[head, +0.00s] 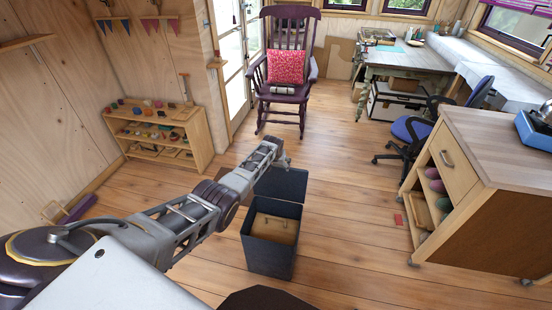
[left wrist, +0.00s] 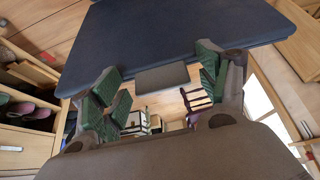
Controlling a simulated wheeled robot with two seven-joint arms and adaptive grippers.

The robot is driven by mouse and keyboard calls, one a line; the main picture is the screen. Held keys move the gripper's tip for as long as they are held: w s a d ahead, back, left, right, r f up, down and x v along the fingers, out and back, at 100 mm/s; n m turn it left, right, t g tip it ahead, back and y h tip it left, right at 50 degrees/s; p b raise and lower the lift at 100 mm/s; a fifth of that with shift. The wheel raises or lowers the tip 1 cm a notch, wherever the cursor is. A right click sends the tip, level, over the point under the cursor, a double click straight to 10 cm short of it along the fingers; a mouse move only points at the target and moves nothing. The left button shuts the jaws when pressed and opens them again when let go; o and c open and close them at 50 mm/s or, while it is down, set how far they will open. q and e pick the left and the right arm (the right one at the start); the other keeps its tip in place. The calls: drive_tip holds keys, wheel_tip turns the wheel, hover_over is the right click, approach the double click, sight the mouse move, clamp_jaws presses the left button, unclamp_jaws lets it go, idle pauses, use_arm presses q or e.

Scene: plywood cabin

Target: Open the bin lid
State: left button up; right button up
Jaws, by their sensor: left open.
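The bin (head: 268,257) is a dark blue-grey box on the wooden floor, with its top open and a brown object (head: 274,228) inside. Its lid (head: 283,186) stands raised at the far side of the opening. My left gripper (head: 279,156) is at the lid's upper edge, toward its left. In the left wrist view the lid (left wrist: 190,35) fills the top, with a grey tab (left wrist: 162,78) on its edge. The left gripper's green-padded fingers (left wrist: 162,90) are spread apart, with the tab between them; I cannot tell whether they touch it. My right gripper is out of view.
A low shelf (head: 158,138) with small items stands at the left wall. A rocking chair (head: 289,65) with a red cushion is behind the bin. A wooden cabinet (head: 490,190) and a blue office chair (head: 411,128) are at the right.

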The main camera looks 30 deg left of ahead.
use_arm(q)
drive_tip(key=shift+r, duration=0.1)
drive_tip(key=v, duration=1.1)
drive_tip(key=shift+s, duration=0.2)
idle(0.8)
idle(0.5)
drive_tip(key=s+d+f+m+g, duration=0.1)
drive_tip(key=s+d+f, duration=0.1)
drive_tip(key=s+f, duration=0.85)
drive_tip(key=s+d+f+m+g, duration=0.1)
drive_tip(key=s+f, duration=0.5)
drive_tip(key=f, duration=0.9)
drive_tip(key=s+d+f+m, duration=0.1)
drive_tip(key=s+d+f, duration=0.1)
drive_tip(key=s+f, duration=0.85)
drive_tip(key=s+d+f, duration=0.2)
drive_tip(key=s+f, duration=0.4)
drive_tip(key=s, duration=0.7)
drive_tip(key=s+d+f+m+g+h, duration=0.1)
drive_tip(key=s+f, duration=0.5)
drive_tip(key=s, duration=0.7)
drive_tip(key=s+d+f+m+g, duration=0.1)
drive_tip(key=s+d+f, duration=0.2)
drive_tip(key=s, duration=1)
wheel_tip(320, 180, down, 3)
drive_tip(key=shift+s+r, duration=0.1)
drive_tip(key=shift+s, duration=0.15)
